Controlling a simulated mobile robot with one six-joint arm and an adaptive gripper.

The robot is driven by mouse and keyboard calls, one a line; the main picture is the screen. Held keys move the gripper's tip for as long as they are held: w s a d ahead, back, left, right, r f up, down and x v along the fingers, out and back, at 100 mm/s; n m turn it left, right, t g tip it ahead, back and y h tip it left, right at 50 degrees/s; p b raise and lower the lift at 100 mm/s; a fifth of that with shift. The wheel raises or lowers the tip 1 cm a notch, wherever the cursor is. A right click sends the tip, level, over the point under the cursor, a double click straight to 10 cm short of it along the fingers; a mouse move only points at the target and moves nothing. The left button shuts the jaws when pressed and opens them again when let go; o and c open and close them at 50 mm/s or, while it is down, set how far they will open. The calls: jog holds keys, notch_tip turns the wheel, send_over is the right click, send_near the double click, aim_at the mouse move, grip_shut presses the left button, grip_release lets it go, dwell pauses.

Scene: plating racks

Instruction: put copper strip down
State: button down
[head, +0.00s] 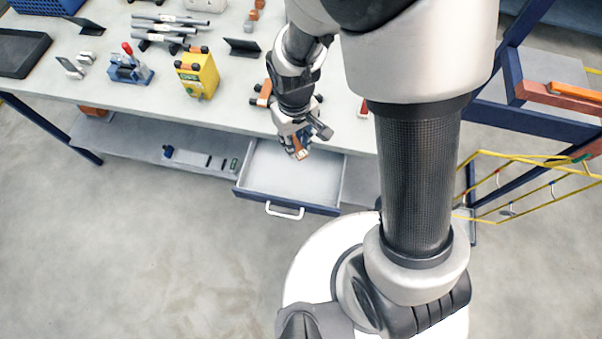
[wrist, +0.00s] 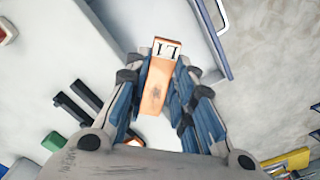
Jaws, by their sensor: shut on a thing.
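The copper strip (wrist: 154,92) is an orange-brown bar with a white label reading "L1" at its far end. My gripper (wrist: 161,80) is shut on it, with dark blue-grey fingers on both sides. In the head view my gripper (head: 297,146) points down over the back part of an open drawer (head: 287,206), and the strip's end (head: 302,155) shows below the fingers. The drawer has a pale interior that looks empty where visible, a blue front and a white handle. The height of the strip above the drawer cannot be told.
The workbench (head: 140,82) above the drawer holds a yellow tester (head: 198,75), a blue clamp (head: 129,70), grey rods (head: 165,30) and dark stands. A lower shelf (head: 130,140) lies left of the drawer. A yellow wire rack (head: 520,185) stands at the right.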

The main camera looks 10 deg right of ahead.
notch_tip(320, 180, down, 19)
jog(key=b, duration=0.6)
jog(key=shift+w, duration=0.15)
jog(key=shift+f, duration=0.2)
jog(key=c, duration=1.4)
grip_release()
jog(key=shift+o, duration=0.2)
jog(key=shift+r, duration=0.15)
notch_tip(320, 180, up, 12)
jog(key=p, duration=0.4)
jog(key=shift+r+p, duration=0.15)
jog(key=shift+p, duration=0.15)
notch_tip(320, 180, up, 7)
jog(key=t, duration=0.1)
send_over(296, 176)
jog(key=d, duration=0.2)
jog(key=s+d+r+m+t, duration=0.1)
jog(key=s+d+r+m, duration=0.15)
jog(key=r, duration=0.55)
jog(key=s+d+r+m+t, duration=0.1)
jog(key=s+d+r, duration=0.2)
jog(key=r, duration=0.6)
jog(key=s+d+r+m+t, duration=0.1)
jog(key=s+d+r, duration=0.1)
jog(key=s+r, duration=0.3)
jog(key=s, duration=0.3)
jog(key=shift+d+t, duration=0.3)
